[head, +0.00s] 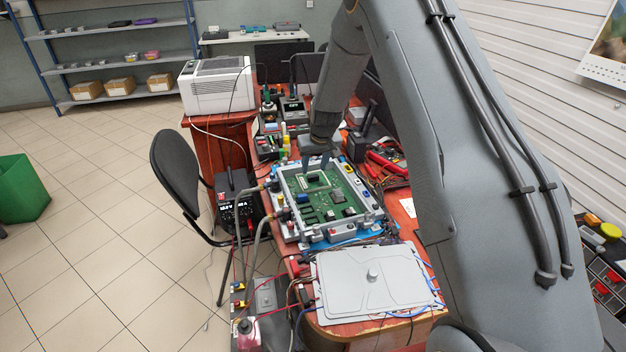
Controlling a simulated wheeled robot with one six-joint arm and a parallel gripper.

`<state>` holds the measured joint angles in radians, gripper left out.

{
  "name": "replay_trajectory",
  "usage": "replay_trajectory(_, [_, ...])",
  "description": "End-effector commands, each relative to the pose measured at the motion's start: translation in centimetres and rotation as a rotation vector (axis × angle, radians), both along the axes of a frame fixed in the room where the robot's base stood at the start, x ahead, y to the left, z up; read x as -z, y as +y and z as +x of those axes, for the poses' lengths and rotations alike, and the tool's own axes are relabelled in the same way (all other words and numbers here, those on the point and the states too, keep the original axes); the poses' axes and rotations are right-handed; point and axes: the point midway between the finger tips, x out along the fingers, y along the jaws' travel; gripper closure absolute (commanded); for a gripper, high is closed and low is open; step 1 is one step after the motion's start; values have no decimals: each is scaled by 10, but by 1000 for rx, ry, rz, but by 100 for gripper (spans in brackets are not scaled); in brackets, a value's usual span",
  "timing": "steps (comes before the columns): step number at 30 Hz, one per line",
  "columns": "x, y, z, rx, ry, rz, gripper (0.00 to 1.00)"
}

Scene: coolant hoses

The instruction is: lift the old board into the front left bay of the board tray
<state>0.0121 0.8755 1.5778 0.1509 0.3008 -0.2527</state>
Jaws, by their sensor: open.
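A green circuit board (341,205) lies flat inside a silver metal frame (283,212) on the red desk. I take it to be the old board, though a small square part with a pale rim also shows at its far end. My gripper (316,163) points down over the far end of the board, with its jaws open.
A grey lid plate (372,282) with a round knob lies at the desk's near end. Grey hoses (252,244) run to the frame's left side. Tools and cables crowd the desk's right side. A black chair (180,168) and white printer (217,86) stand left.

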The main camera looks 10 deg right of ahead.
Motion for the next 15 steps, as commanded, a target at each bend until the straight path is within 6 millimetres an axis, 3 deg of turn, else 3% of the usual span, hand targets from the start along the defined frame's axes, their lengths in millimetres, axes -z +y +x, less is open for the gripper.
replay_trajectory(15, [45, -1, 17, 1, 1, 0, 58])
